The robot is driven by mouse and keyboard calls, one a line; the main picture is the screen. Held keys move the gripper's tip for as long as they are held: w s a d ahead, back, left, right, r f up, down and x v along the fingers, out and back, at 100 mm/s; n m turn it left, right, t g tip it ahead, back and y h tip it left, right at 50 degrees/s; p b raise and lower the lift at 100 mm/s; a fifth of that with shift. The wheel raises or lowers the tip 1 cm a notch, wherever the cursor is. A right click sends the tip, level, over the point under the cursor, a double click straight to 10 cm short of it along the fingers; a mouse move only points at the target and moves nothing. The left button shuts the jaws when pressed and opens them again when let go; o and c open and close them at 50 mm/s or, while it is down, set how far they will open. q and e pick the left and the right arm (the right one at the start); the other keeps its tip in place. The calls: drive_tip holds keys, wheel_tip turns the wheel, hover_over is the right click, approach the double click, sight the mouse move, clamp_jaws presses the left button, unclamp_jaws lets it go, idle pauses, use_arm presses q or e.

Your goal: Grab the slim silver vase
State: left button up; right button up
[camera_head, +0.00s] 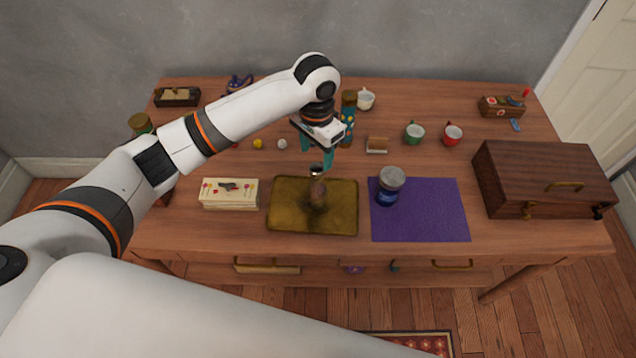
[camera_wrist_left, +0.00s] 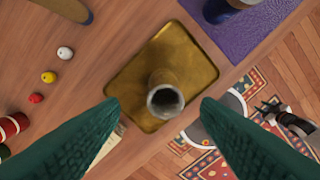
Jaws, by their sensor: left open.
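The slim silver vase (camera_wrist_left: 165,98) stands upright on the brass tray (camera_wrist_left: 196,58). In the left wrist view I look down into its round dark mouth. In the head view the vase (camera_head: 318,194) is partly shadowed, on the tray (camera_head: 285,217) at the table's front middle. My left gripper (camera_head: 316,160) hangs above the vase, pointing down. In the left wrist view its two green fingers (camera_wrist_left: 160,103) are spread wide, with the vase's mouth between them in the picture and nothing held.
A dark blue jar with a grey top (camera_head: 389,186) stands on the purple mat (camera_head: 440,212), right of the tray. A cream box (camera_head: 229,196) lies left of it. A tall patterned container (camera_head: 348,117) stands close behind my gripper. A wooden case (camera_head: 545,180) is at right.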

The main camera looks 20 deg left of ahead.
sight(317, 168)
use_arm(q)
wheel_tip(317, 168, down, 2)
drive_tip(key=shift+s+f, duration=0.1)
drive_tip(key=shift+f, duration=0.3)
drive_tip(key=shift+f+p, duration=0.3)
drive_tip(key=shift+f, duration=0.05)
drive_tip(key=f, duration=0.2)
drive_tip(key=f+p, duration=0.1)
drive_tip(key=shift+s+d+f, duration=0.1)
drive_tip(key=shift+s+f, duration=0.15)
drive_tip(key=shift+s, duration=0.05)
drive_tip(key=shift+f, duration=0.5)
use_arm(e)
drive_tip(key=shift+w+d+r, duration=0.1)
drive_tip(key=shift+d+r, duration=0.2)
drive_tip(key=shift+r, duration=0.55)
use_arm(q)
drive_tip(key=shift+w, duration=0.1)
clamp_jaws()
